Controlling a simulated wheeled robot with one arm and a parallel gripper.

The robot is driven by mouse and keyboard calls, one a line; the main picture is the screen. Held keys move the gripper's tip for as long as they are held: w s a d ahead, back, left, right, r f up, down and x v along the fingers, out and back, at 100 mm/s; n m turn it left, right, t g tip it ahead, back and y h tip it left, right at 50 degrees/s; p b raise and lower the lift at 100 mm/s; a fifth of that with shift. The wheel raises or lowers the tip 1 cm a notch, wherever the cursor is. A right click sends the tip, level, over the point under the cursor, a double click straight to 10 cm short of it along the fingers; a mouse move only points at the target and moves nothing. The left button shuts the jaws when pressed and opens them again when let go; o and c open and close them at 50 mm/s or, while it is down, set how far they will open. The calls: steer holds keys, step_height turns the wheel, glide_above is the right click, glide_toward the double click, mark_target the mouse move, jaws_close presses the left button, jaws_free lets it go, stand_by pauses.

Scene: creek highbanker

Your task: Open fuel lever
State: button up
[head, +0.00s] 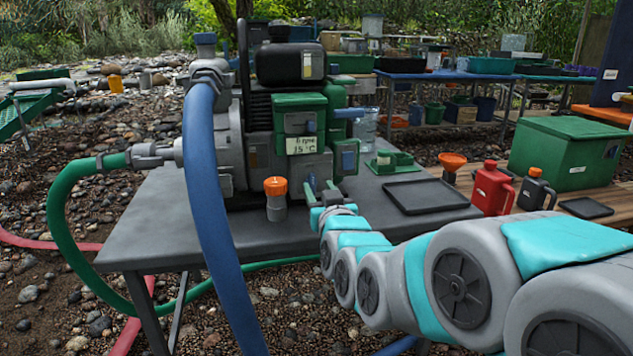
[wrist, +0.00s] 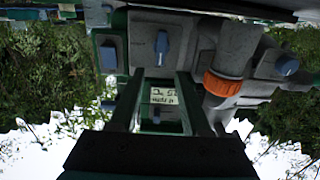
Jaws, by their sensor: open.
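The pump engine (head: 285,115) stands on a grey table, with green boxes on its front and a white label (head: 302,145). Which is the fuel lever I cannot tell. My gripper (head: 321,184) is in front of the engine, low and near the lower right box. In the wrist view, which is upside down, my gripper (wrist: 160,76) is open and empty, the label between its fingers. A blue lever (wrist: 162,47) lies beyond the fingertips, apart from them.
A thick blue hose (head: 208,200) arches down in front of the engine's left side. An orange-capped fitting (head: 276,198) stands left of my gripper. A black tray (head: 430,195) lies on the table's right. A red can (head: 492,188) and green box (head: 565,155) stand further right.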

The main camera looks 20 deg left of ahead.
mark_target(313, 178)
steer(key=shift+x, duration=2.6)
steer(key=shift+f, duration=0.1)
jaws_close()
